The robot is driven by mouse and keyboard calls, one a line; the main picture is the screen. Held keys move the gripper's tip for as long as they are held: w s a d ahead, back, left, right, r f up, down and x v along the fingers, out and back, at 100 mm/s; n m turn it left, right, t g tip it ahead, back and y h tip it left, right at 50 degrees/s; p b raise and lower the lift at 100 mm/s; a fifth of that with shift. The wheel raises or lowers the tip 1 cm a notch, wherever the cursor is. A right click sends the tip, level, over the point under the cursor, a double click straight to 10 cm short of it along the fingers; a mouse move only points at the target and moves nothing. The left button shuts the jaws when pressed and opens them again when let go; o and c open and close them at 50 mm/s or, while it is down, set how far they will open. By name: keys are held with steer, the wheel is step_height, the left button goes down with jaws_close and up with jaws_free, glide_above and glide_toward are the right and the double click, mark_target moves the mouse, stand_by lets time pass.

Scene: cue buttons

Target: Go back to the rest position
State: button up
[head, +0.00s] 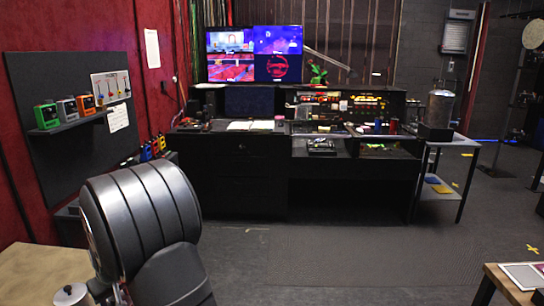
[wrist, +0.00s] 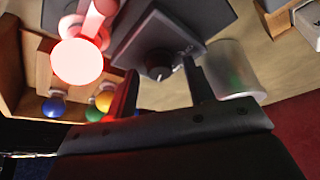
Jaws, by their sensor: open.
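My gripper (wrist: 160,66) shows in the wrist view with its two dark fingers apart and nothing held between them. A dark grey box with a round black knob (wrist: 158,62) lies beyond the fingertips; I cannot tell whether they touch it. A lit red lamp (wrist: 78,62) glows at the upper left. Blue (wrist: 54,107), yellow (wrist: 104,101) and green (wrist: 94,114) round pieces sit by a wooden box (wrist: 38,62). In the head view my dark arm fills the lower left and the gripper is hidden.
A silver cylinder (wrist: 226,68) stands close to the right finger. A wooden tabletop (head: 38,275) is at the lower left, with a small metal pot (head: 73,296). A black desk (head: 235,180) with screens stands at the back. The floor (head: 330,262) between is clear.

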steer(key=shift+w+d+n+g+y, duration=0.15)
steer(key=shift+n+g, duration=0.3)
steer(key=shift+n, duration=0.75)
steer(key=shift+w+a+n+g+y, duration=0.1)
steer(key=shift+n+g+y, duration=0.25)
steer(key=shift+n, duration=0.85)
steer(key=shift+s, duration=0.15)
steer(key=shift+s+m+t+h, duration=0.1)
steer(key=shift+m+t+h, duration=0.25)
steer(key=shift+m, duration=1.05)
steer(key=shift+s+m+t+h, duration=0.15)
steer(key=shift+m+t, duration=0.4)
steer(key=shift+m, duration=0.85)
steer(key=shift+w, duration=0.1)
steer(key=shift+n, duration=0.3)
